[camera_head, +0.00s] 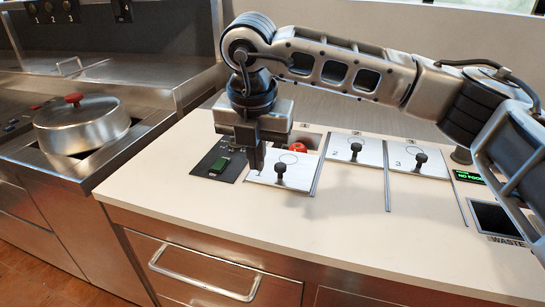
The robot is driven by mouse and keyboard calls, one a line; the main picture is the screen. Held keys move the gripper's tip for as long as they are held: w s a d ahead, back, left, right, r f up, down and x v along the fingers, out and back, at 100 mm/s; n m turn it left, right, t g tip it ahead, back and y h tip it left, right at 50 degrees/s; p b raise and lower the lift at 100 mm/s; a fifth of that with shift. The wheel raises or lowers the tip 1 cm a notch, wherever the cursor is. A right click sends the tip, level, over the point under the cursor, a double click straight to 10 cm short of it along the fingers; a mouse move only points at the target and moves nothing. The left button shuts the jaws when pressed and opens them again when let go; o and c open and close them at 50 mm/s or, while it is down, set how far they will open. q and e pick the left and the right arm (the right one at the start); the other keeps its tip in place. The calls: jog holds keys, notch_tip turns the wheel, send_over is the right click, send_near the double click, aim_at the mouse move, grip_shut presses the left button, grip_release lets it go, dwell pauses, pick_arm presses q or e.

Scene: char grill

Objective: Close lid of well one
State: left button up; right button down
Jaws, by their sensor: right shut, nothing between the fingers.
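The lid of well one (297,176) is a pale flat plate with a black knob (281,171). It sits nearer the counter's front than lids two (356,150) and three (406,160). Behind it, part of the well (312,139) is uncovered and a red item (298,147) shows inside. My right gripper (256,166) is shut and empty, pointing down at the left side of lid one, left of its knob. Whether it touches the lid I cannot tell. My left gripper is not in view.
A dark panel with a green display (221,165) lies left of lid one. A waste opening (497,219) is at the right. A lidded pot (82,125) stands on the stove at left. The counter front (250,215) is clear.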

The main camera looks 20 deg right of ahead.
jog(key=w+d+r, duration=0.1)
jog(key=d, duration=0.1)
jog(key=h+p, duration=0.1)
jog(key=p, duration=0.1)
send_near(278, 182)
jog(key=shift+m, duration=0.4)
jog(key=s+f, duration=0.1)
jog(key=s+a+f, duration=0.1)
jog(key=f, duration=0.1)
jog(key=s+f, duration=0.1)
jog(key=shift+a+f, duration=0.25)
jog(key=shift+a, duration=0.05)
jog(key=shift+w+d+r+p, duration=0.1)
jog(key=shift+w+d+p, duration=0.2)
jog(key=shift+w, duration=0.25)
jog(key=shift+w+d+p, duration=0.15)
jog(key=shift+w+d, duration=0.25)
jog(key=shift+w, duration=0.2)
jog(key=shift+w+d+t, duration=0.2)
jog(key=shift+w+t, duration=0.05)
jog(key=shift+t, duration=0.05)
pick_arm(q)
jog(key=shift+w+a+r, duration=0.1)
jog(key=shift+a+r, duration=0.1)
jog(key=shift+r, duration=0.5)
pick_arm(e)
jog(key=shift+w+d, duration=0.2)
jog(key=shift+w, duration=0.1)
